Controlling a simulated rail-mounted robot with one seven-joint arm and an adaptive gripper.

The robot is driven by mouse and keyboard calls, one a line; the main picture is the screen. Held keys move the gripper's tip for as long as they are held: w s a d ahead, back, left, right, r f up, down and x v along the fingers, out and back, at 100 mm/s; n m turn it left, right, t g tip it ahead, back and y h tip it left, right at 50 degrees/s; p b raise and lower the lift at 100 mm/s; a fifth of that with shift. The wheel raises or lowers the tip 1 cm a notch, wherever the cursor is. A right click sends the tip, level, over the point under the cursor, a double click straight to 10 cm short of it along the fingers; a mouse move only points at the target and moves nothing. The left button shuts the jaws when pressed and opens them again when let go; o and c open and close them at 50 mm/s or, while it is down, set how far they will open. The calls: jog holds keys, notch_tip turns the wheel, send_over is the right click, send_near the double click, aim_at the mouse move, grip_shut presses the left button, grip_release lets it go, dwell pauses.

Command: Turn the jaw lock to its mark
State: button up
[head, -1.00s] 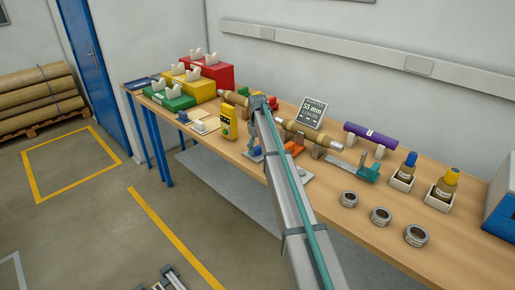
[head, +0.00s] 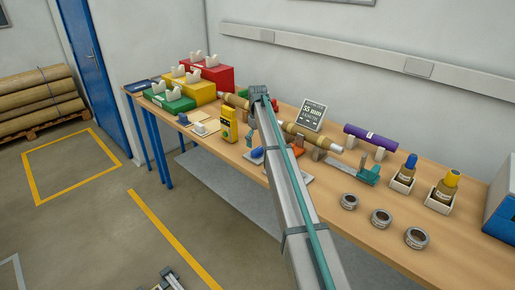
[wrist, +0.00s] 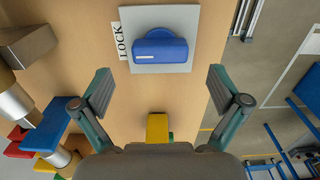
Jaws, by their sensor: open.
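The jaw lock is a blue knob (wrist: 160,50) on a grey plate (wrist: 186,14), with a LOCK label (wrist: 122,40) at its left in the wrist view. Its grip bar lies across the picture and bears a short pale line. I cannot make out a separate mark on the plate. In the head view the blue knob (head: 257,152) shows beside my arm. My gripper (wrist: 159,74) is open and empty, its fingers spread wider than the knob. The knob lies ahead between the finger lines, apparently untouched. In the head view my gripper (head: 249,138) is small and partly hidden.
A yellow device (head: 228,125) stands left of my gripper. The winder with its brown roll (head: 300,131) and an orange part (head: 297,147) lie right of my arm. A display (head: 312,115) stands behind. Several metal rings (head: 381,218) sit near the front edge.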

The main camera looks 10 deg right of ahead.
aim_at(257, 149)
notch_tip(257, 149, up, 7)
dwell(0.3)
jog(key=a+f+t+b, duration=0.2)
jog(key=a+f+b, duration=0.1)
jog(key=a+f, duration=0.6)
jog(key=a+f+t+b, duration=0.25)
jog(key=a+f, duration=0.35)
jog(key=a, duration=0.5)
jog(key=s+a+f, duration=0.2)
jog(key=s+f, duration=0.2)
jog(key=f, duration=0.4)
jog(key=s+d+f+m+g+p, duration=0.15)
jog(key=s+d+f, duration=0.35)
jog(key=s+f, duration=0.5)
jog(key=s+d+f+m+g+h, duration=0.1)
jog(key=s+d+f+g, duration=0.1)
jog(key=s+d+f, duration=0.55)
jog(key=s+d+f+m+g+p, duration=0.1)
jog(key=s+d+f+g, duration=0.15)
jog(key=s+f, duration=0.9)
jog(key=s+d+m+g+p, duration=0.1)
jog(key=s+d+m+g, duration=0.1)
jog(key=s, duration=1.9)
jog(key=s+d+m+g+y+p, duration=0.1)
jog(key=s+d, duration=0.4)
jog(key=s, duration=1.7)
jog(key=shift+s+f+m+g+p, duration=0.25)
jog(key=shift+m+g+p, duration=0.3)
jog(key=shift+g, duration=0.6)
